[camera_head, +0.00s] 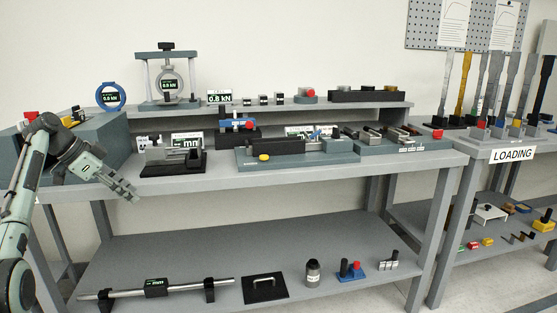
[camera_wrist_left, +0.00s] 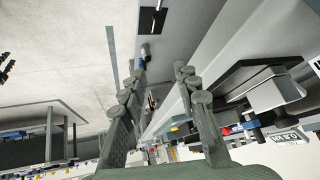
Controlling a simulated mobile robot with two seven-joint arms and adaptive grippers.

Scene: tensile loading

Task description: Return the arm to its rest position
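My left arm (camera_head: 30,190) comes in from the left edge of the head view, bent at the elbow. My left gripper (camera_head: 132,192) points down and to the right, at the front left of the grey workbench (camera_head: 300,172). In the left wrist view the two fingers of the left gripper (camera_wrist_left: 155,88) are spread apart with nothing between them. My right arm and gripper are not in view.
A grey device on a black base (camera_head: 185,165) stands on the bench just right of the gripper. A blue-grey fixture (camera_head: 300,155) lies mid-bench. A lower shelf (camera_head: 240,245) holds several tools. The LOADING table (camera_head: 480,150) stands at the right.

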